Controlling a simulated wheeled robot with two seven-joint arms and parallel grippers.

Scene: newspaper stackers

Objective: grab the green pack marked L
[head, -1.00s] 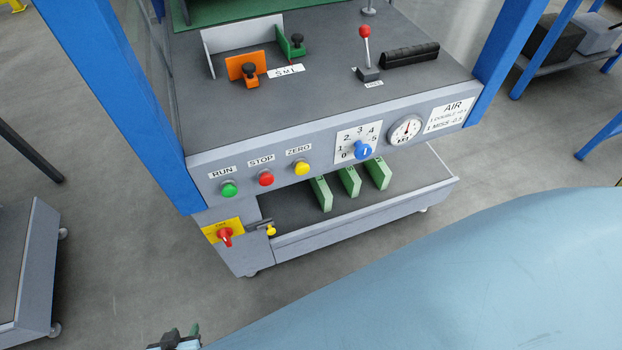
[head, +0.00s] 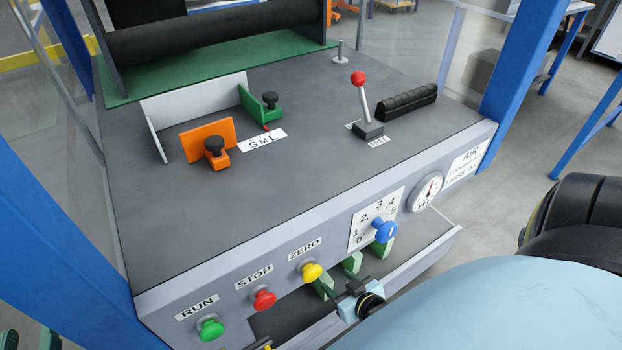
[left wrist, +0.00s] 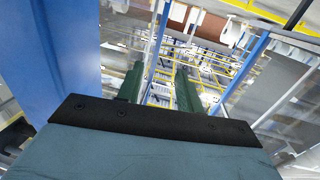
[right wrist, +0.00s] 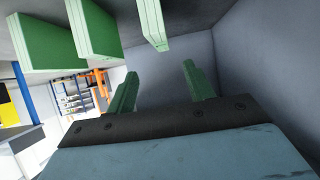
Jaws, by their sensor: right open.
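Three green packs stand in the open tray (head: 428,256) under the machine's front panel. In the head view, the rightmost pack (head: 384,245) and the middle pack (head: 352,263) show below the blue knob. The left one is mostly hidden by my right gripper (head: 338,287). The right wrist view shows green packs (right wrist: 95,30) above my right gripper (right wrist: 160,84), whose fingers are apart and empty. I cannot read a letter on any pack. My left gripper (left wrist: 160,88) is open and empty; in the head view only its fingers show, at the bottom left corner.
The front panel carries a green (head: 210,328), a red (head: 264,298) and a yellow button (head: 312,271), a blue knob (head: 385,231) and a gauge (head: 425,192). It overhangs the tray closely. Blue posts (head: 540,70) flank the machine.

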